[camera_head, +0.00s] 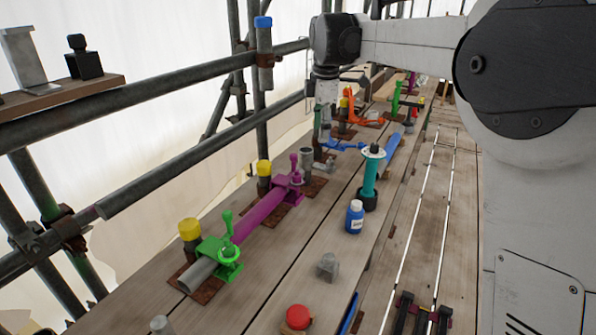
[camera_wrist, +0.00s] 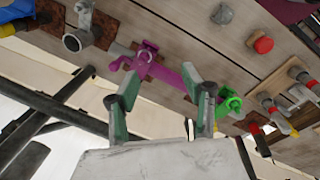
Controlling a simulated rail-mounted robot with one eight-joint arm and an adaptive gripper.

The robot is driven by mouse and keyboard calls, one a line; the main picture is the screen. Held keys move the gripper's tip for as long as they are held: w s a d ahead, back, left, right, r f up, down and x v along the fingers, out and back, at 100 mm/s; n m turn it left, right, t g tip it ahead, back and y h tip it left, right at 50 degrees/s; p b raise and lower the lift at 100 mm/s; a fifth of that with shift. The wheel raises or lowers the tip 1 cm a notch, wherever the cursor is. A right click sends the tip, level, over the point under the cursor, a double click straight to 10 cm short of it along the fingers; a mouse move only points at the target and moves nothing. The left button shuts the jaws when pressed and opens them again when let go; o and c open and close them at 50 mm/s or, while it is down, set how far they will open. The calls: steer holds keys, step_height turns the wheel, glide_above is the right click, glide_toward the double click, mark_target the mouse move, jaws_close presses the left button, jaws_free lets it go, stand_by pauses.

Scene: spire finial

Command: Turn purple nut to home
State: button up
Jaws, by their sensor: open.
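A purple clamp (camera_head: 291,182) sits on a rusty plate on the plank deck, at the far end of a purple tube (camera_head: 262,212). A purple nut (camera_head: 297,179) with an upright handle is on it. In the wrist view the purple clamp (camera_wrist: 145,57) shows above my fingers; the nut's turn angle and the home mark cannot be read. My gripper (camera_wrist: 161,76) is open with nothing between its two green-edged fingers. In the head view my gripper (camera_head: 322,130) hangs beyond the purple clamp, apart from it.
A green clamp (camera_head: 222,250) holds the tube's near end. Yellow-capped posts (camera_head: 190,232) stand behind it. A teal cylinder (camera_head: 370,175), blue bottle (camera_head: 354,217) and red cap (camera_head: 298,317) stand right. Scaffold pipes (camera_head: 160,88) run along the left. Bare planks lie between.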

mark_target(297, 171)
steer(key=w+a+f+n+g, duration=0.2)
steer(key=w+a+f+n, duration=0.3)
steer(key=w+a+f, duration=0.2)
step_height(297, 171, down, 13)
steer(key=shift+w+d+f+p, duration=0.15)
steer(key=shift+p, duration=0.2)
jaws_close()
stand_by(0.4)
